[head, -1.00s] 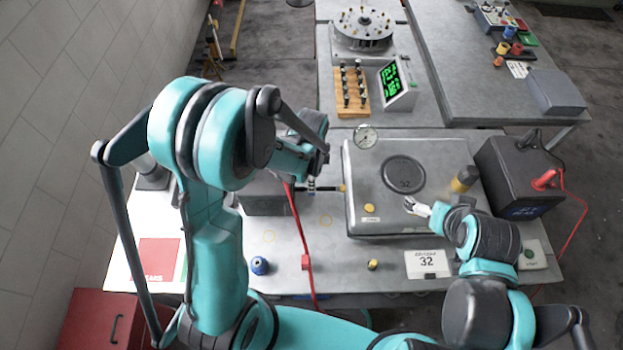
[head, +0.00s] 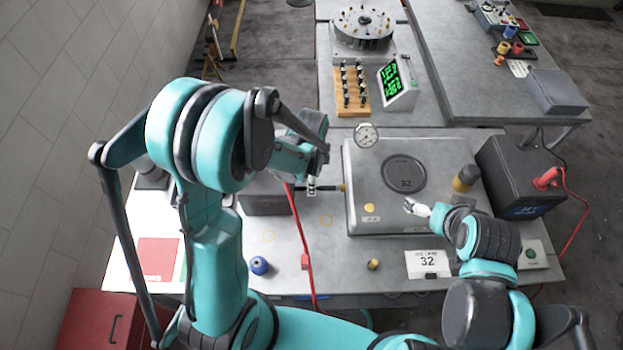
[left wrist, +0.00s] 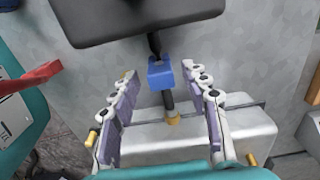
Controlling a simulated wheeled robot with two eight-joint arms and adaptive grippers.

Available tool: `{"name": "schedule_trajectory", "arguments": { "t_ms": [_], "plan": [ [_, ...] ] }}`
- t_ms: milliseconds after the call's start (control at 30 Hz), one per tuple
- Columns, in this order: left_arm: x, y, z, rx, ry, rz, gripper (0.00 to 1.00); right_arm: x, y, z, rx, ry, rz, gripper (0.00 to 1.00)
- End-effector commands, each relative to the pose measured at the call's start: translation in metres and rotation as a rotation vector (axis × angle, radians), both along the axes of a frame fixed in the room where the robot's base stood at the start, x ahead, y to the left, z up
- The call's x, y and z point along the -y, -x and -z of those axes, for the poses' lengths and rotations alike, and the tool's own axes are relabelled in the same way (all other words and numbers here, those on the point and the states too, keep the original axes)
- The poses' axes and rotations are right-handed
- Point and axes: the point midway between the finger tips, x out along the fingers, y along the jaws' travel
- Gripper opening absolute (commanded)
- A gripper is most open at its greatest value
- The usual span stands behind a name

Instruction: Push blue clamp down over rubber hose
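In the left wrist view the blue clamp (left wrist: 160,73) sits on or around a short dark rubber hose (left wrist: 168,100); which, I cannot tell. The hose runs between a black box (left wrist: 135,20) and a brass fitting (left wrist: 173,118) on a grey metal housing. My left gripper (left wrist: 160,70) is open, one finger on each side of the clamp, with gaps showing between fingers and clamp. In the head view my left arm largely hides this spot. My right gripper (head: 415,207) hangs near the big grey metal box; its fingers are too small to judge.
The grey box (head: 400,228) with a gauge (head: 367,135) fills the middle right of the bench. A black box (head: 520,175) with a red plug stands at right. A red cable (head: 306,245) crosses the front, near a blue knob (head: 259,265).

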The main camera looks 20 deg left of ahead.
Motion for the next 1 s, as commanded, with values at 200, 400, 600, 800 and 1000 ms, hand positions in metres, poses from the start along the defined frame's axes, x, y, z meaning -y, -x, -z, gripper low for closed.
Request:
{"name": "schedule_trajectory", "arguments": {
  "t_ms": [200,400,600,800,1000],
  "plan": [
    [0.0,0.0,0.0,0.001,0.0,0.0,0.49,0.0,0.0,0.0,0.0,0.0,0.0,1.0],
    [0.0,-0.001,-0.013,0.001,0.0,0.0,0.49,0.0,0.0,0.0,0.0,0.0,0.0,1.0],
    [0.0,0.0,-0.053,0.001,0.0,0.0,0.49,0.0,0.0,0.0,0.0,0.0,0.0,1.0],
    [0.0,0.0,-0.094,0.0,0.0,0.0,0.49,0.0,0.0,0.0,0.0,0.0,0.0,1.0],
    [0.0,-0.001,-0.116,0.0,0.0,0.0,0.49,0.0,0.0,0.0,0.0,0.0,0.0,1.0]
  ]
}}
